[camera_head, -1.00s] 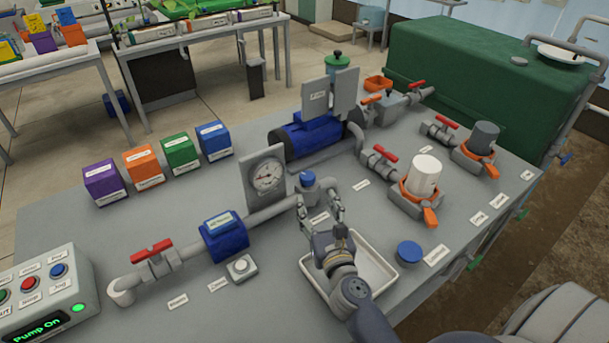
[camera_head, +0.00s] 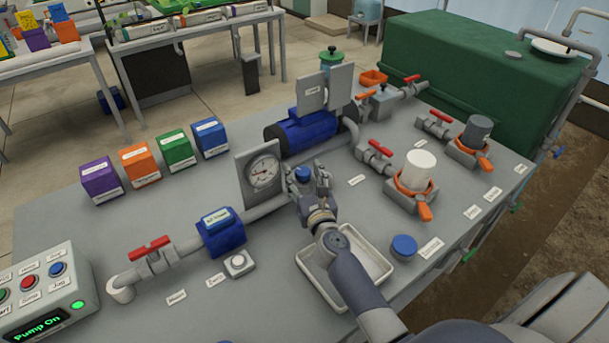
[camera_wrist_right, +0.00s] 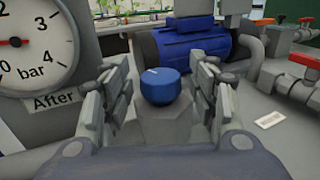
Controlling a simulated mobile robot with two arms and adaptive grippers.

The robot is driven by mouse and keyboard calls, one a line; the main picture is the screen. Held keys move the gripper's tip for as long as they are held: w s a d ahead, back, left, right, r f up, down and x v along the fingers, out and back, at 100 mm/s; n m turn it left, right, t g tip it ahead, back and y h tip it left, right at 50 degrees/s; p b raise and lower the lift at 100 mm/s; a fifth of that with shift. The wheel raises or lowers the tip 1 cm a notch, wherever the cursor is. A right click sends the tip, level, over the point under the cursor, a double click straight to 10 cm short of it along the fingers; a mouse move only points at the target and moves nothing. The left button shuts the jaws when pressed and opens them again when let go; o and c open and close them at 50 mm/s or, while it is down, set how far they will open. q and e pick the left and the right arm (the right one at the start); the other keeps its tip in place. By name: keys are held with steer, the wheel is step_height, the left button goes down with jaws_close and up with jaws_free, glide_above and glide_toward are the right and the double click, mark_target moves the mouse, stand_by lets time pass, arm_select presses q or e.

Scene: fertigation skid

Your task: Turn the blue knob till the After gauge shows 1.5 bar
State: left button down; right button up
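The blue knob (camera_head: 302,174) sits on the pipe to the right of the After gauge (camera_head: 263,173). In the right wrist view the knob (camera_wrist_right: 166,87) stands between the two fingers of my right gripper (camera_wrist_right: 160,80), with a visible gap on each side. My right gripper (camera_head: 307,180) is open at the knob. The gauge labelled After (camera_wrist_right: 38,45) is partly cut off at the left of the wrist view. Its needle points left from the red hub, and the tip is out of frame. My left gripper is not in view.
A white tray (camera_head: 378,268) lies under my right arm. A blue round cap (camera_head: 404,246) is right of it. A blue pump (camera_head: 305,133) stands behind the knob. A blue filter unit (camera_head: 222,231) and control box (camera_head: 42,300) reading "Pump On" are to the left.

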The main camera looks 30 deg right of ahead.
steer(key=c, duration=0.9)
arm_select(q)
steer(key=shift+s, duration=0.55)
